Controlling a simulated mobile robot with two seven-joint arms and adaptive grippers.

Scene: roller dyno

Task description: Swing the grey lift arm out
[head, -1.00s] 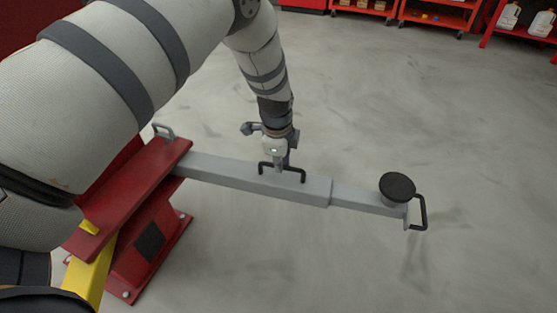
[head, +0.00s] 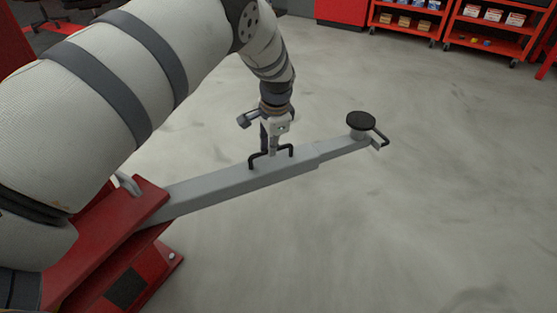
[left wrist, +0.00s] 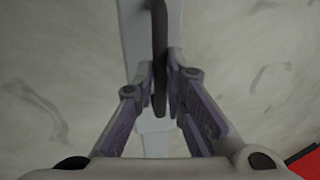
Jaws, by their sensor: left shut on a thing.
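The grey lift arm (head: 225,183) reaches from the red lift carriage (head: 105,225) toward the upper right in the head view. My left gripper (head: 272,154) points down from above and is shut on the black handle (head: 290,150) on top of the arm's middle. In the left wrist view the handle bar (left wrist: 160,60) runs between the two fingers (left wrist: 160,90), with the grey arm behind it. My right gripper is not in view.
Red shelf carts (head: 410,20) with boxes stand along the far wall. A red cabinet (head: 340,12) is left of them. The concrete floor (head: 420,220) around and beyond the arm is clear.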

